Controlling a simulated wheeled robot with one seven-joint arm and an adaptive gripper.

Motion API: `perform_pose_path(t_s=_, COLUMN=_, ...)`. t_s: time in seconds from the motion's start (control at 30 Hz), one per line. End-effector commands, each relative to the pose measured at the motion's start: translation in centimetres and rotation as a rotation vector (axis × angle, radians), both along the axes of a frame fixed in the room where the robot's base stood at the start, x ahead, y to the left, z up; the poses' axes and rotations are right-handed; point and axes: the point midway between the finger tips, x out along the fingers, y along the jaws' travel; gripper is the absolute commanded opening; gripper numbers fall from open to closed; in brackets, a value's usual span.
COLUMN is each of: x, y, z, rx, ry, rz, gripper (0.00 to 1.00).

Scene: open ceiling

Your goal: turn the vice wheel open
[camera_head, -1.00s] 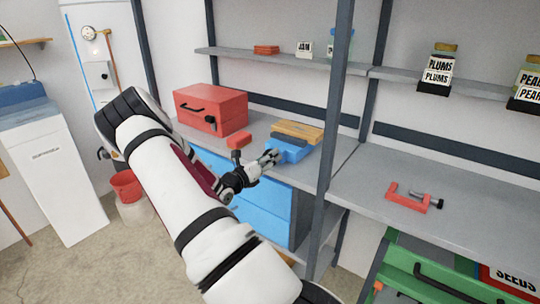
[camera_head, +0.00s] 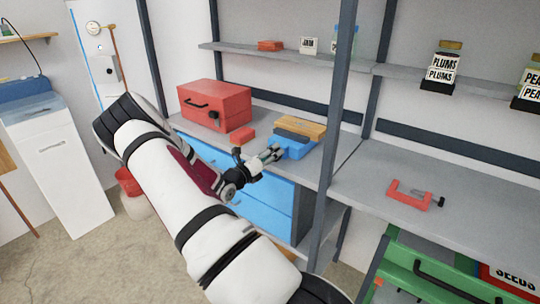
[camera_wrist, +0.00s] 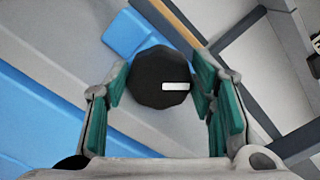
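The blue vice (camera_head: 294,151) stands on the grey workbench near its front edge, with a wooden board (camera_head: 300,127) at its top. The vice wheel (camera_wrist: 160,76) shows in the wrist view as a dark, many-sided disc with a white mark pointing right. My gripper (camera_head: 271,155) is at the front of the vice. In the wrist view its green-padded fingers (camera_wrist: 161,85) stand apart, one on each side of the wheel. A thin gap shows at the left; whether the right pad touches is unclear. In the head view the gripper hides the wheel.
A red toolbox (camera_head: 214,105) and a small red block (camera_head: 243,135) lie left of the vice. A dark shelf post (camera_head: 334,125) rises close to its right. A red clamp (camera_head: 409,195) lies on the right bench. Blue drawers (camera_head: 262,200) are below.

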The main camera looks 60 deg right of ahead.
Motion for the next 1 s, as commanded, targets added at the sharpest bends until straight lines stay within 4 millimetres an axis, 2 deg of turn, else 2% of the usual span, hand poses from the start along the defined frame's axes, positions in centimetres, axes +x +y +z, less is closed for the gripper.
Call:
perform_pose_path(t_s=0.03, x=0.05, y=0.01, z=-0.01, rx=0.0, ry=0.0, rz=0.001, gripper=0.63)
perform_pose_path(t_s=0.07, x=0.05, y=0.01, z=-0.01, rx=0.001, ry=-0.001, rz=0.001, gripper=0.68)
perform_pose_path(t_s=0.57, x=0.1, y=0.09, z=-0.28, rx=0.003, ry=-0.03, rz=0.002, gripper=0.68)
perform_pose_path(t_s=0.77, x=0.08, y=0.06, z=-0.3, rx=-0.016, ry=-0.19, rz=0.0, gripper=0.68)
perform_pose_path(t_s=1.0, x=-0.12, y=0.03, z=-0.26, rx=-0.05, ry=-0.472, rz=-0.003, gripper=0.68)
